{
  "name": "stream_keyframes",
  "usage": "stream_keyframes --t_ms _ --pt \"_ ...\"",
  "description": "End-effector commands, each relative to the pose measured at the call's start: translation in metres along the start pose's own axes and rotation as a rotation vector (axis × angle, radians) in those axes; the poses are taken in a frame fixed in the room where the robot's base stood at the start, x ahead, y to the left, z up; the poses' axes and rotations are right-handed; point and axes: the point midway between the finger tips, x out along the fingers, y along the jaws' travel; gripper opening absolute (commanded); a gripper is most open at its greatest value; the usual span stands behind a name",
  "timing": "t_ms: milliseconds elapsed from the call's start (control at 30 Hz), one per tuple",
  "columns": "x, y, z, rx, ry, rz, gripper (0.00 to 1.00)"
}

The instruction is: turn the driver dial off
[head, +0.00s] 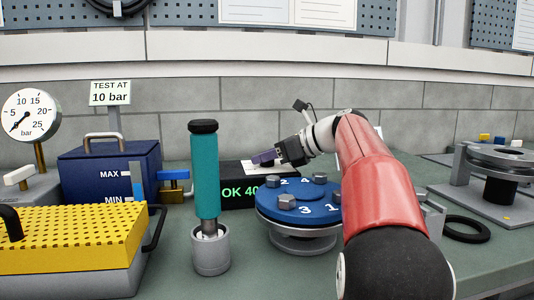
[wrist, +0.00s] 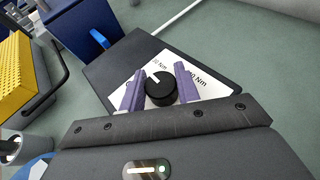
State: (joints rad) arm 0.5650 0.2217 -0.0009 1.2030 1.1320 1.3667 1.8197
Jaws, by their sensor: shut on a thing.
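The driver dial (wrist: 161,88) is a round black knob with a white pointer mark. It sits on a white label (wrist: 205,82) with Nm markings on top of a dark controller box. In the wrist view the mark points to the upper left. My gripper (wrist: 160,80) has its two purple fingers on either side of the dial, shut on it. In the head view my gripper (head: 264,157) is over the back of the controller box (head: 235,200), whose green display reads "OK 40", the rest hidden. The dial itself is hidden there by my gripper.
A teal driver (head: 206,170) stands upright in a grey holder (head: 210,252). A blue numbered carousel (head: 268,207) with bolts stands in front of the controller, close to my arm. A blue tank (head: 85,165) and a yellow perforated box (head: 75,240) are at left.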

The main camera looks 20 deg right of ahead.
Motion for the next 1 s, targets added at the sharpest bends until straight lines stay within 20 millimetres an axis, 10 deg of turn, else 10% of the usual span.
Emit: stream_keyframes --t_ms 633,667,800,1000 --pt "0.0000 -0.0002 -0.0003 -0.020 0.000 0.049 0.09" --pt "0.0000 -0.0002 -0.0003 -0.020 0.000 0.049 0.36" --pt "0.0001 -0.0002 -0.0003 -0.020 0.001 0.049 0.54" --pt "0.0001 -0.0001 -0.0002 -0.020 0.000 0.049 0.54"
